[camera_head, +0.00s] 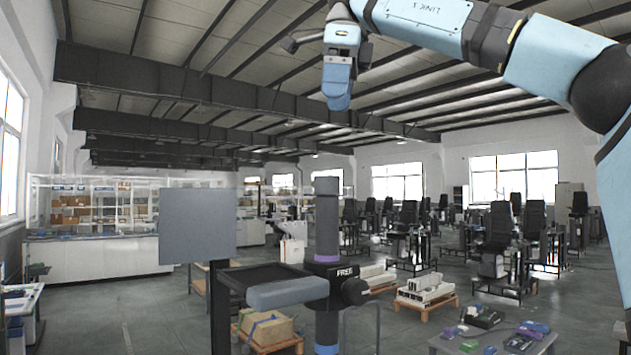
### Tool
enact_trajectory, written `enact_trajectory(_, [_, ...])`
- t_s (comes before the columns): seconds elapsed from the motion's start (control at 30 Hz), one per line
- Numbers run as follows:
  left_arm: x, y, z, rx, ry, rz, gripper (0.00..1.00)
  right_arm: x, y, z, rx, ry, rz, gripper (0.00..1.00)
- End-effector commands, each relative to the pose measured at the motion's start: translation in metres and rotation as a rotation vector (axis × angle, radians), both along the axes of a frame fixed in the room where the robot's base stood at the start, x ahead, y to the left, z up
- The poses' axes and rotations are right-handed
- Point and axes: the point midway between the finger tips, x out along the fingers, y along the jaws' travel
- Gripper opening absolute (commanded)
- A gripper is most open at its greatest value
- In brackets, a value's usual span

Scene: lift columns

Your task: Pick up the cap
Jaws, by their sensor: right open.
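No cap can be made out in the head view. My right arm comes in from the upper right, with its light-blue links raised high against the ceiling. My right gripper (291,44) is the small dark part at the left of the wrist. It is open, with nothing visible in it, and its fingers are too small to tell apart. It is far above the floor and the low tables in the picture. My left gripper is not in view.
A dark column with a purple ring (327,220) stands mid-picture, beside a grey panel (197,225). A box on a wooden pallet (268,330) and a low table with small items (490,338) are in front. Several black workstations (498,240) stand at right. Grey floor shows between them.

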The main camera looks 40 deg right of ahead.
Motion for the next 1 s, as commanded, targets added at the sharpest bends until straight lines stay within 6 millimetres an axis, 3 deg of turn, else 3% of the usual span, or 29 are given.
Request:
enact_trajectory(0.17, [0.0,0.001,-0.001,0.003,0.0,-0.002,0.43,0.0,0.001,-0.008,-0.005,0.004,0.003,0.73])
enact_trajectory(0.5, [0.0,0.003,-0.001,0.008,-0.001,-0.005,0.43,0.007,0.007,-0.07,-0.001,0.004,0.002,0.73])
enact_trajectory(0.77, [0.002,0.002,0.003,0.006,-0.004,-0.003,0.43,0.009,0.009,-0.09,-0.001,0.003,0.002,0.73])
enact_trajectory(1.0, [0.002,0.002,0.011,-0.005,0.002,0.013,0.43,0.011,0.012,-0.124,-0.001,0.003,0.002,0.73])
